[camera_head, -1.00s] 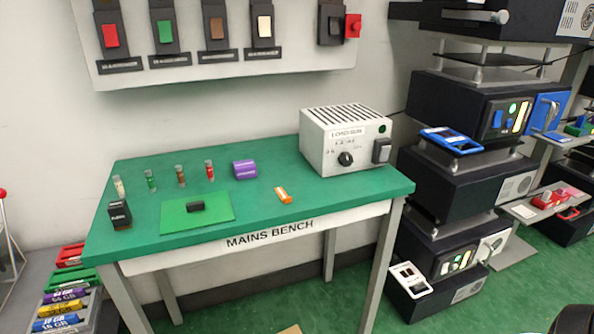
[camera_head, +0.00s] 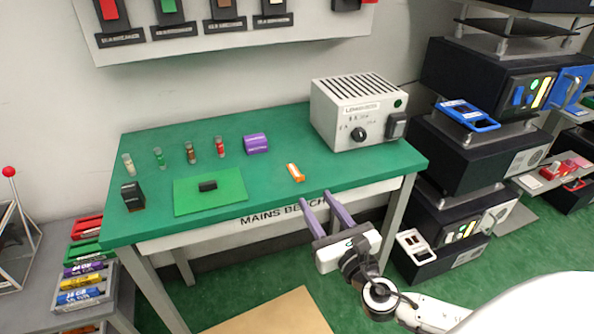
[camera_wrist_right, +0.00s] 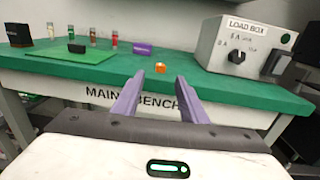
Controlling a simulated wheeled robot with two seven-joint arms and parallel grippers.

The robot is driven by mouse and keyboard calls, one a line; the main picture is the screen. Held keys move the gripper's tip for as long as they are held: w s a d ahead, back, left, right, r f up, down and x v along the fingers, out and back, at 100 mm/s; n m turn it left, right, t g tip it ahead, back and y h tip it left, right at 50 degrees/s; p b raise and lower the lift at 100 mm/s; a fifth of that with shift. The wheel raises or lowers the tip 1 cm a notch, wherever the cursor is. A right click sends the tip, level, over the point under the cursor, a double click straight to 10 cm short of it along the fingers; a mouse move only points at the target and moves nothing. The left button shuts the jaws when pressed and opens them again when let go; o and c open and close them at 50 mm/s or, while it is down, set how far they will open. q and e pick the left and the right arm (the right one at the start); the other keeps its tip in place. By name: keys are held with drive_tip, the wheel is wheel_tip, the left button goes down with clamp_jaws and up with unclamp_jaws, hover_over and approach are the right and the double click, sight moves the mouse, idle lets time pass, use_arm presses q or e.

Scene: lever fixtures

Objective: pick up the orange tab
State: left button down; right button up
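The orange tab (camera_head: 295,172) lies on the green top of the mains bench (camera_head: 330,172), near its front edge, left of the load box. It also shows in the right wrist view (camera_wrist_right: 160,67), beyond and between my fingers. My right gripper (camera_head: 316,198) is open and empty, with two purple fingers pointing toward the bench. It is in front of the bench's front edge, short of the tab and apart from it. In the right wrist view my right gripper (camera_wrist_right: 156,88) shows its fingers well spread. My left gripper is not in view.
The load box (camera_head: 358,112) stands at the right of the bench. A purple block (camera_head: 256,144), several small tubes and a green mat (camera_head: 210,192) with a black block (camera_head: 208,186) lie left of the tab. A black rack (camera_head: 470,150) stands to the right.

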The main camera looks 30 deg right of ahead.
sight(301, 177)
drive_tip(key=w, duration=0.3)
drive_tip(key=w+d, duration=0.1)
drive_tip(key=w, duration=0.1)
drive_tip(key=w+d, duration=0.1)
drive_tip(key=w, duration=0.2)
drive_tip(key=shift+w+f+p, duration=0.1)
drive_tip(key=shift+w+p, duration=0.2)
drive_tip(key=shift+w, duration=0.05)
clamp_jaws()
